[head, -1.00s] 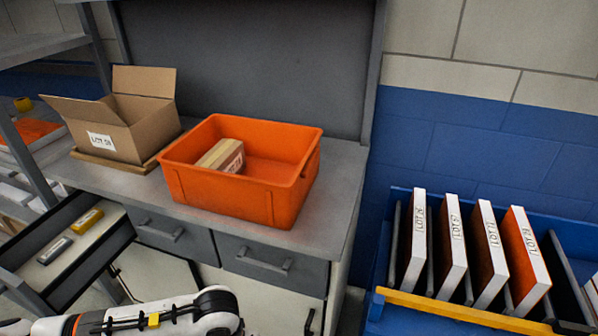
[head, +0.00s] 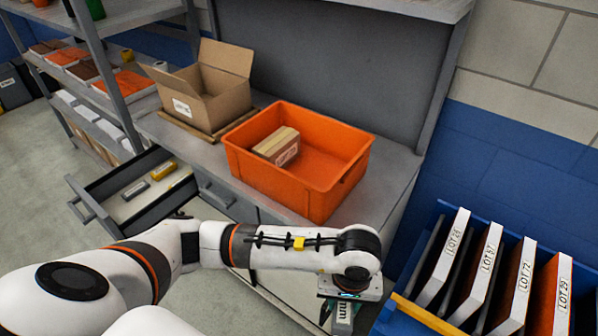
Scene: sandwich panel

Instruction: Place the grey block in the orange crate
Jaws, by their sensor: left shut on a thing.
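The orange crate (head: 335,188) sits on the grey worktop, with a beige block (head: 277,146) inside at its left. My left gripper (head: 342,312) is below and in front of the crate, past the worktop's front edge, pointing down. It is shut on a dark grey block (head: 344,319) with white lettering ending in "mm"; the wrist hides much of the block, and little of the fingers shows. My right gripper is not in view.
An open cardboard box (head: 208,90) stands left of the crate. An open drawer (head: 130,210) holds a small grey piece (head: 136,190) and a yellow piece (head: 163,170). A blue rack (head: 420,262) with upright labelled panels stands at right. The crate's right half is clear.

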